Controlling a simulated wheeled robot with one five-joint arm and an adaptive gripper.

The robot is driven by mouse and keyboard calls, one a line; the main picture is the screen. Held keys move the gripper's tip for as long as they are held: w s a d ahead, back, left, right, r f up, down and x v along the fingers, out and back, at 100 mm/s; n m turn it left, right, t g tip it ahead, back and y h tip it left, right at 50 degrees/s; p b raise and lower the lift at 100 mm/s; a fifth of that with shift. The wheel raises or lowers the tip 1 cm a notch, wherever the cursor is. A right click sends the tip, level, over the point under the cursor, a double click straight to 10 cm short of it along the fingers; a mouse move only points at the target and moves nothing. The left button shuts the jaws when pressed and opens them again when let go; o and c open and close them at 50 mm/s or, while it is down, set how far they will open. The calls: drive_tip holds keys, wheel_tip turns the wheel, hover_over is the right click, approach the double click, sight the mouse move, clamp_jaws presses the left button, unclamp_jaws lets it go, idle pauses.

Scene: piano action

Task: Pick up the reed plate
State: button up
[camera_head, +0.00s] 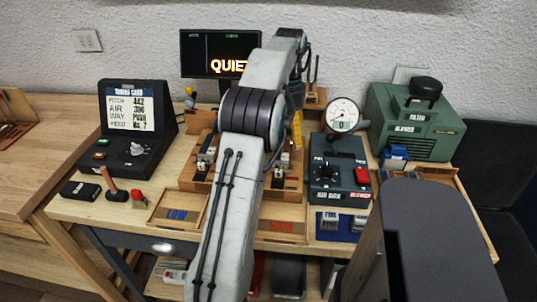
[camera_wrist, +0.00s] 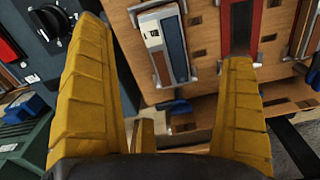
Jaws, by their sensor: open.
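My gripper (camera_wrist: 163,45) shows in the wrist view as two yellow fingers spread wide apart, with nothing held between them. In the head view its yellow part (camera_head: 297,130) shows just right of my arm, over the middle of the bench. Beyond the fingers in the wrist view, a pale metal-framed plate (camera_wrist: 152,38) with dark and reddish strips lies on a wooden block (camera_wrist: 205,45). It looks like the reed plate, but I cannot be sure. It appears apart from both fingers. In the head view my arm hides much of the wooden block (camera_head: 193,178).
A dark control box (camera_head: 338,180) with a red switch and a round gauge (camera_head: 342,115) stand right of my arm. A green machine (camera_head: 415,120) is at the back right. A tuning card console (camera_head: 130,125) stands left. Low trays (camera_head: 176,212) line the front edge.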

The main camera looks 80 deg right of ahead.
sight(285, 151)
drive_tip(key=shift+s+a+f+b, duration=0.1)
drive_tip(key=shift+f+b, duration=0.5)
drive_tip(key=shift+f, duration=1.15)
drive_tip(key=shift+a+f+b, duration=0.1)
drive_tip(key=shift+f+b, duration=0.5)
drive_tip(key=shift+f, duration=1.1)
drive_tip(key=c, duration=1.4)
drive_tip(key=shift+r, duration=0.1)
